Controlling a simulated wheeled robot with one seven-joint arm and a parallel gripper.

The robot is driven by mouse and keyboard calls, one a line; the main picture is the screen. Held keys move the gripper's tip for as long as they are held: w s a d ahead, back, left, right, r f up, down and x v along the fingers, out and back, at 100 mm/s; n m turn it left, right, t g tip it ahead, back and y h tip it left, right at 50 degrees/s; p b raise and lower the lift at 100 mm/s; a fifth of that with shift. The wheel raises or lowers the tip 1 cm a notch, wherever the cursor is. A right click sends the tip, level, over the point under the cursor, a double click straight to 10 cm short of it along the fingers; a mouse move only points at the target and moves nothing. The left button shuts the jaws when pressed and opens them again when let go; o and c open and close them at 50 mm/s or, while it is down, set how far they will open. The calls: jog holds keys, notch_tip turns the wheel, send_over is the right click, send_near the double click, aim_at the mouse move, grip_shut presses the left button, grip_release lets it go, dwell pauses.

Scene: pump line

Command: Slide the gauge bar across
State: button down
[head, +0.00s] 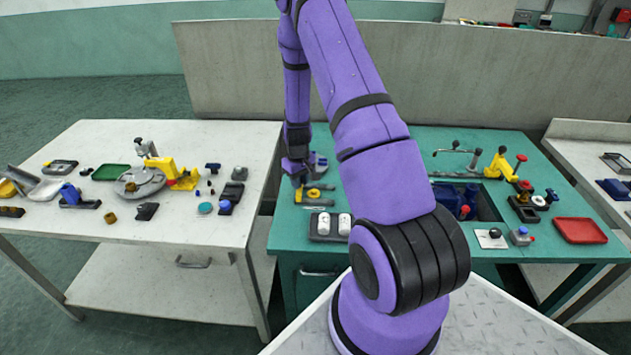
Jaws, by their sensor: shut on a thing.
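My purple arm reaches down to the left part of the green table, with my gripper (299,182) low over a small fixture near the table's left edge. The fixture has grey bars and a yellow part (314,193). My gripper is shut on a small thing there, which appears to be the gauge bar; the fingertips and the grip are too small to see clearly. A grey bar (319,202) lies just in front of the yellow part. My forearm hides the table to the right of it.
A dark tray with white rounded pieces (330,225) stands just in front of the fixture. A sunken bin with blue items (455,198), a yellow pump (501,166) and a red tray (580,230) are to the right. A cluttered white table (110,232) stands left.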

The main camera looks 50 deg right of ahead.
jog(key=shift+w+a, duration=0.2)
jog(key=shift+w, duration=0.15)
jog(key=c, duration=0.9)
grip_release()
jog(key=shift+a, duration=0.1)
jog(key=shift+c, duration=0.2)
jog(key=shift+r, duration=0.15)
notch_tip(320, 180, up, 10)
jog(key=shift+f, duration=0.15)
jog(key=shift+r, duration=0.4)
